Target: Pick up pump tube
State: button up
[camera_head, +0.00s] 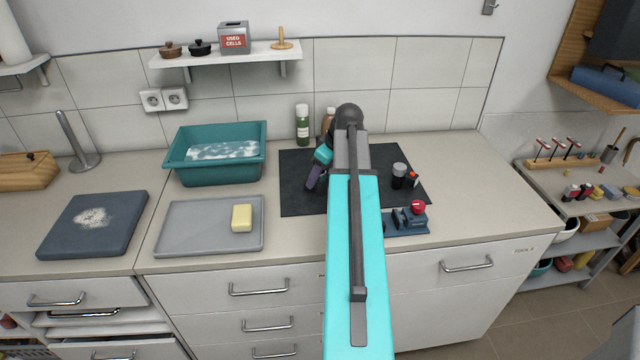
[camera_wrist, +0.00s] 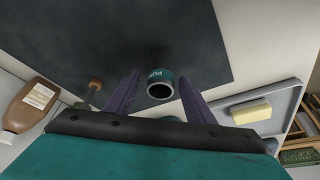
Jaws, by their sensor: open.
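The pump tube (camera_wrist: 160,82) is a short, teal, hollow cylinder with a dark open end and partly visible white lettering. It is on the dark mat (camera_wrist: 110,35) in the wrist view. My gripper (camera_wrist: 159,76) is open, with one purple finger on each side of the tube and visible gaps between. I cannot tell how far the fingertips are above the mat. In the head view my gripper (camera_head: 316,176) is low over the left part of the mat, and the tube cannot be made out there.
A brown bottle (camera_wrist: 28,106) and a small brown-topped item (camera_wrist: 95,85) show left in the wrist view. A green bottle (camera_head: 302,128) stands behind the mat. A grey tray (camera_head: 185,235) with yellow soap (camera_head: 242,218) and a teal basin (camera_head: 190,170) lie left. Small items (camera_head: 399,175) stand right.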

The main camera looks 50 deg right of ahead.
jog(key=shift+p+x, duration=0.3)
jog(key=shift+x, duration=1)
jog(key=c, duration=1.2)
jog(key=shift+r, duration=0.2)
jog(key=shift+r+b, duration=0.8)
jog(key=shift+r, duration=0.7)
jog(key=s+d+b, duration=0.1)
jog(key=s, duration=0.4)
jog(key=s+d+r+b, duration=0.1)
jog(key=s, duration=0.4)
jog(key=s+d+b, duration=0.1)
jog(key=s+b, duration=0.1)
jog(key=s, duration=0.3)
jog(key=shift+s+d+r, duration=0.1)
jog(key=shift+s+r, duration=0.2)
jog(key=shift+s, duration=0.1)
